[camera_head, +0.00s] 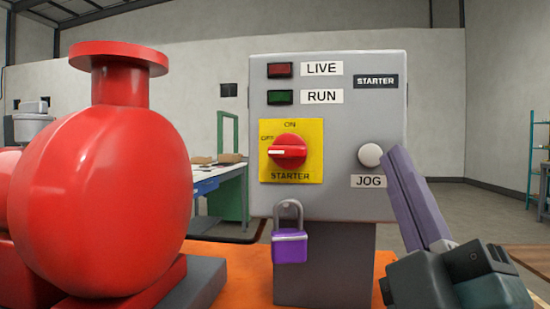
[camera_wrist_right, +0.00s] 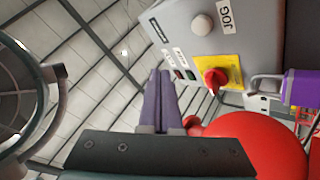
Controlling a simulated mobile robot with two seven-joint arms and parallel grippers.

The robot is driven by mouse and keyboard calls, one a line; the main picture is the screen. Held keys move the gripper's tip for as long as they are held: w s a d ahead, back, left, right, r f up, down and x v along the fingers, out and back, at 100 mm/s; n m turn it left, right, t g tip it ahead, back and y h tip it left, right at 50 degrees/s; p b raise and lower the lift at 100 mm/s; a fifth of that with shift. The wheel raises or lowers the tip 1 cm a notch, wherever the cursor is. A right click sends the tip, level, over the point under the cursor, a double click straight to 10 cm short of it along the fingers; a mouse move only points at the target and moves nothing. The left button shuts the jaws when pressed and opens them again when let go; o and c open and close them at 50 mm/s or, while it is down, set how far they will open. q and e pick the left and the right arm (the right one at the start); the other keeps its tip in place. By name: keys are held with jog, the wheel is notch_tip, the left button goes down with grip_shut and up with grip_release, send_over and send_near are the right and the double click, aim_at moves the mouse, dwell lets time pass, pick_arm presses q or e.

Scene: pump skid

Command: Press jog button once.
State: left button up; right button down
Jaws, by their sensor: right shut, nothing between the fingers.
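The jog button (camera_head: 370,155) is a round white button above a JOG label on the grey starter panel (camera_head: 335,180). It also shows at the top of the right wrist view (camera_wrist_right: 202,25). My right gripper (camera_head: 393,153) is shut and empty, its purple fingers pointing up just right of the button in the head view. In the right wrist view the closed fingertips (camera_wrist_right: 160,73) appear apart from the button; the exact depth gap is hard to tell. My left gripper is not in view.
A red switch knob (camera_head: 288,151) on a yellow plate points to OFF. A purple padlock (camera_head: 290,247) hangs below the panel. A large red pump (camera_head: 110,180) stands at left. The LIVE (camera_head: 280,70) and RUN (camera_head: 280,97) lamps look dark.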

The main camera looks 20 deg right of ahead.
aim_at(370, 155)
jog(key=w+d+b, duration=0.2)
jog(key=w+d, duration=0.2)
jog(key=w, duration=0.2)
jog(key=shift+w+b, duration=0.3)
jog(key=shift+w, duration=0.1)
jog(key=shift+w+d, duration=0.1)
jog(key=shift+d, duration=0.05)
dwell(1.7)
jog(key=shift+w+d, duration=0.15)
jog(key=shift+w, duration=0.1)
dwell(0.4)
